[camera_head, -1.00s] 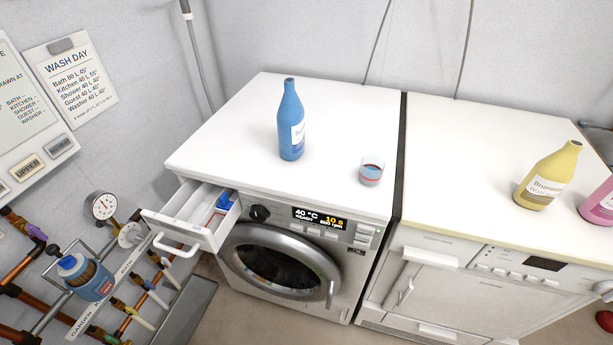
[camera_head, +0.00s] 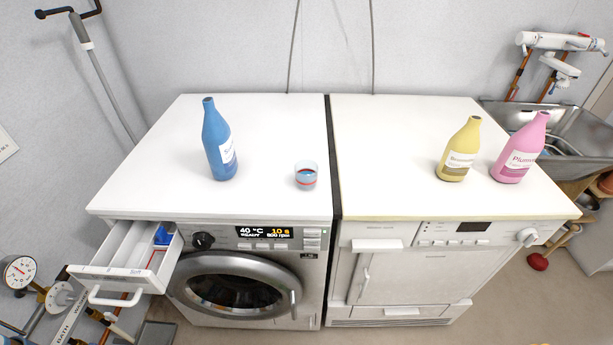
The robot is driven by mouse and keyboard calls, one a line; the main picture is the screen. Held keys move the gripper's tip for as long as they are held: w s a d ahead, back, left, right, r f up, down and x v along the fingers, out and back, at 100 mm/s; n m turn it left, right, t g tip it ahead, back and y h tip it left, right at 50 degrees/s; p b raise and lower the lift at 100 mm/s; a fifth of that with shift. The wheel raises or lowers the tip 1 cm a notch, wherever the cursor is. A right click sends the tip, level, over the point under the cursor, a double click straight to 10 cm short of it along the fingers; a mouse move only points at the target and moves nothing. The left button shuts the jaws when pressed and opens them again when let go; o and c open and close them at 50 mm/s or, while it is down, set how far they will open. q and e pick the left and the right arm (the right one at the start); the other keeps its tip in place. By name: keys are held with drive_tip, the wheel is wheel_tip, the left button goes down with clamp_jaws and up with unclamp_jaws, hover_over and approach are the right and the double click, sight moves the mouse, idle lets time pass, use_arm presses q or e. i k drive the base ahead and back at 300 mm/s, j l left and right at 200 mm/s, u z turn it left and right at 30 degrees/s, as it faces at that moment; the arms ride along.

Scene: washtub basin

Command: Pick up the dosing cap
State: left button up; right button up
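The dosing cap (camera_head: 306,175) is a small clear cup with a red ring and a bluish tint. It stands upright on the white top of the washing machine, near its right front part. A blue bottle (camera_head: 219,142) stands to its left on the same top, apart from it.
The washing machine's detergent drawer (camera_head: 128,270) is pulled open at the front left. A yellow bottle (camera_head: 459,150) and a pink bottle (camera_head: 520,149) stand on the dryer top (camera_head: 385,150) at right. A sink (camera_head: 545,130) is at far right. Room around the cap is clear.

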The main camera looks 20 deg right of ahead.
sight(305, 170)
drive_tip(key=l+z, duration=0.35)
drive_tip(key=i+l+z, duration=0.15)
drive_tip(key=z, duration=0.2)
